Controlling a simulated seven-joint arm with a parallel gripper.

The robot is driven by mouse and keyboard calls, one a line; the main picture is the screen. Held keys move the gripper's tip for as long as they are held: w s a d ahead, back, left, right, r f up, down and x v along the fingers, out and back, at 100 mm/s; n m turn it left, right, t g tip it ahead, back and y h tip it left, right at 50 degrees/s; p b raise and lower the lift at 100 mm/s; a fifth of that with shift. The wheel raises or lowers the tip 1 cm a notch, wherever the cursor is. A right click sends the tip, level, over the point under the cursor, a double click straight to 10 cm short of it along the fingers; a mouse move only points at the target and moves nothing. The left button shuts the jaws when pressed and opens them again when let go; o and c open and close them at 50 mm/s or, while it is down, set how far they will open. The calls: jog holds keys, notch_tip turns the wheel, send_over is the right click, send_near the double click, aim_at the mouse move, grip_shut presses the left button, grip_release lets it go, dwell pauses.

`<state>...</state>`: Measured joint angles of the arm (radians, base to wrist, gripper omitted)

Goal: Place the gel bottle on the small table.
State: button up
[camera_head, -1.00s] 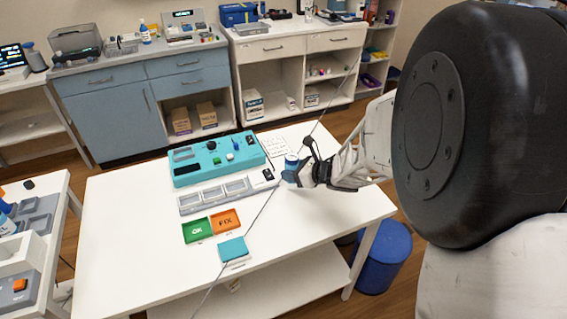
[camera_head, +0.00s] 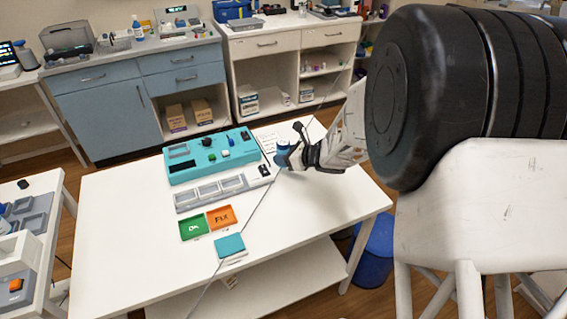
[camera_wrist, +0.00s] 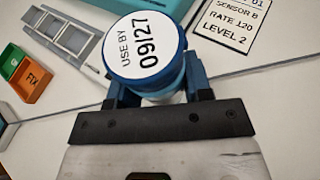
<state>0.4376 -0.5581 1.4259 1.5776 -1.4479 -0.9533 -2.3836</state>
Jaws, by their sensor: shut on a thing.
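My gripper (camera_head: 297,156) is above the right part of the white table (camera_head: 130,260). It is shut on a blue-topped bottle, which I take for the gel bottle (camera_head: 282,154). In the wrist view the bottle (camera_wrist: 145,46) shows end-on between the two blue fingers of my gripper (camera_wrist: 153,92). Its round white label reads "USE BY 09/27". The bottle's lower body is mostly hidden, and I cannot tell whether it touches the table top.
A teal device (camera_head: 210,155), a grey compartment tray (camera_head: 222,190), green (camera_head: 194,227) and orange (camera_head: 221,217) trays and a teal block (camera_head: 230,246) are on the table. A printed card (camera_wrist: 228,24) lies near the bottle. The table's front right is clear.

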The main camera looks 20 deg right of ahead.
jog(key=shift+f, duration=1.6)
jog(key=shift+f, duration=0.15)
jog(key=o, duration=0.7)
jog(key=shift+v, duration=6.05)
jog(key=shift+w+r, duration=0.1)
jog(key=shift+r, duration=0.15)
